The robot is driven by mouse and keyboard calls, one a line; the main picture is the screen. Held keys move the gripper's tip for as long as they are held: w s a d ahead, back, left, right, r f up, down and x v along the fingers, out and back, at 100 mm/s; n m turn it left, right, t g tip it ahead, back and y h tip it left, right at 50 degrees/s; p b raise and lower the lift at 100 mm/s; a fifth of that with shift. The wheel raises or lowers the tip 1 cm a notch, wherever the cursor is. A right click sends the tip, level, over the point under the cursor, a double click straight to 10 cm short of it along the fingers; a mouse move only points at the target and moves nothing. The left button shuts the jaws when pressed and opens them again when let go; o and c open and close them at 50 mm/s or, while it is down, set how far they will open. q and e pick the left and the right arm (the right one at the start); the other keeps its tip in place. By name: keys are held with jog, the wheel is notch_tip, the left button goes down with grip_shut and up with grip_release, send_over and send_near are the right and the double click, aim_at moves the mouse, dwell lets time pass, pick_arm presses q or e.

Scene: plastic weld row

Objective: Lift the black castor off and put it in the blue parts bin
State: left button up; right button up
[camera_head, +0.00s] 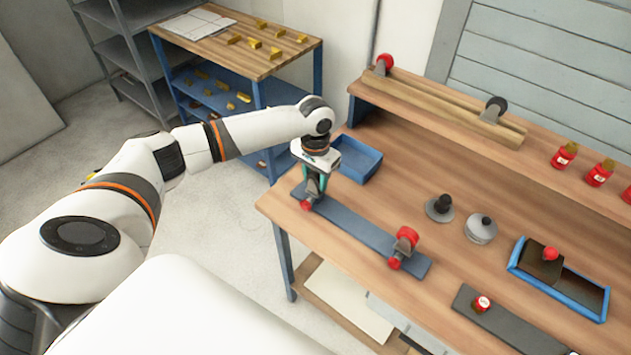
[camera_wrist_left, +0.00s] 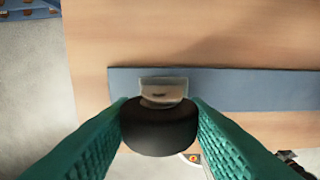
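My left gripper (camera_head: 314,188) is over the left end of a long blue-grey board (camera_head: 355,228) on the bench. In the left wrist view its teal fingers (camera_wrist_left: 160,118) are closed against both sides of the black castor's wheel (camera_wrist_left: 160,128). The castor's metal plate (camera_wrist_left: 163,91) shows over the board; whether it touches the board I cannot tell. In the head view the castor is mostly hidden by the gripper. The blue parts bin (camera_head: 373,164) stands just behind and right of the gripper and looks empty. My right gripper is not in view.
A red-wheeled castor (camera_head: 405,240) stands at the board's right end. A dark knobbed piece (camera_head: 439,207), a grey round piece (camera_head: 481,228) and a blue tray (camera_head: 560,291) lie further right. A raised wooden shelf (camera_head: 430,103) runs along the back with a black castor (camera_head: 493,109).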

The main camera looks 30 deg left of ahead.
pick_arm(q)
jog(key=c, duration=0.4)
notch_tip(320, 180, up, 10)
jog(key=shift+r+b, duration=0.1)
jog(key=shift+b, duration=0.5)
jog(key=shift+c, duration=0.2)
